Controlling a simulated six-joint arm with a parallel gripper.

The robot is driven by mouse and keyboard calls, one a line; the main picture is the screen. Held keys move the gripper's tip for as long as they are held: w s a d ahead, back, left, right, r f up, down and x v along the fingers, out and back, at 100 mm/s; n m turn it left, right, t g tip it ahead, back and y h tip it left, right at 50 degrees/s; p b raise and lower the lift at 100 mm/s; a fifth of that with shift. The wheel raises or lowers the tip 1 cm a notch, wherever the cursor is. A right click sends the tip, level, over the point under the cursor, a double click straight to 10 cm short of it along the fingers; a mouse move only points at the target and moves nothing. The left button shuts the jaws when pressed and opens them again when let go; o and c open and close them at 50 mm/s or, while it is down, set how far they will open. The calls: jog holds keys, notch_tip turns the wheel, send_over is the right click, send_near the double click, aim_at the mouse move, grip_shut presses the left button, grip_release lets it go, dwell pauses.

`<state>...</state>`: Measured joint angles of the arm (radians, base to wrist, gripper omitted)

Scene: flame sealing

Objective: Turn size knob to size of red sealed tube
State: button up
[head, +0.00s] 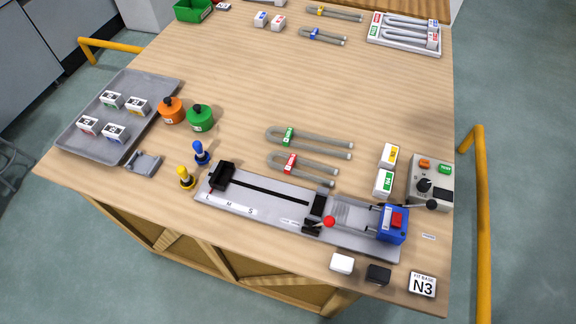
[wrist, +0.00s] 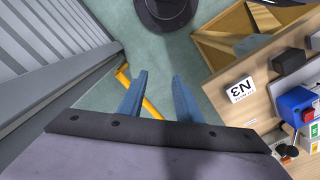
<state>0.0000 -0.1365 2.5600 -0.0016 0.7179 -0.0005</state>
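My gripper (wrist: 158,78) shows only in the wrist view. Its two blue fingers are apart with nothing between them, above the floor off the table's edge. A grey control box (head: 431,172) stands at the table's right, with a black knob (head: 424,186), an orange button, a green button and a dark display. I cannot read the knob's setting. A bent grey tube with a red label (head: 290,164) lies mid-table, just in front of a longer-looking one with a green label (head: 288,137). The grey rail fixture (head: 262,208) carries L, M and S marks and a black block near L.
White and black blocks and an N3 block (head: 422,284) line the front right edge. A white tray (head: 376,44) holds labelled tubes at the back right.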

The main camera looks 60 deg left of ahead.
jog(key=o, duration=0.3)
jog(key=w+a+r+m+b, duration=0.1)
jog(key=w+a+r+m, duration=0.15)
jog(key=w+a, duration=0.5)
notch_tip(320, 180, up, 3)
jog(key=m+b, duration=0.3)
jog(key=m, duration=0.8)
send_over(426, 183)
jog(key=shift+s+d+f+t, duration=0.1)
jog(key=shift+s+t, duration=0.25)
jog(key=shift+t, duration=0.05)
jog(key=shift+w+f+p, duration=0.15)
jog(key=shift+f+p, duration=0.25)
jog(key=shift+f, duration=1.45)
jog(key=shift+w+f+p, duration=0.1)
jog(key=shift+f+p, duration=0.3)
jog(key=shift+f, duration=1.4)
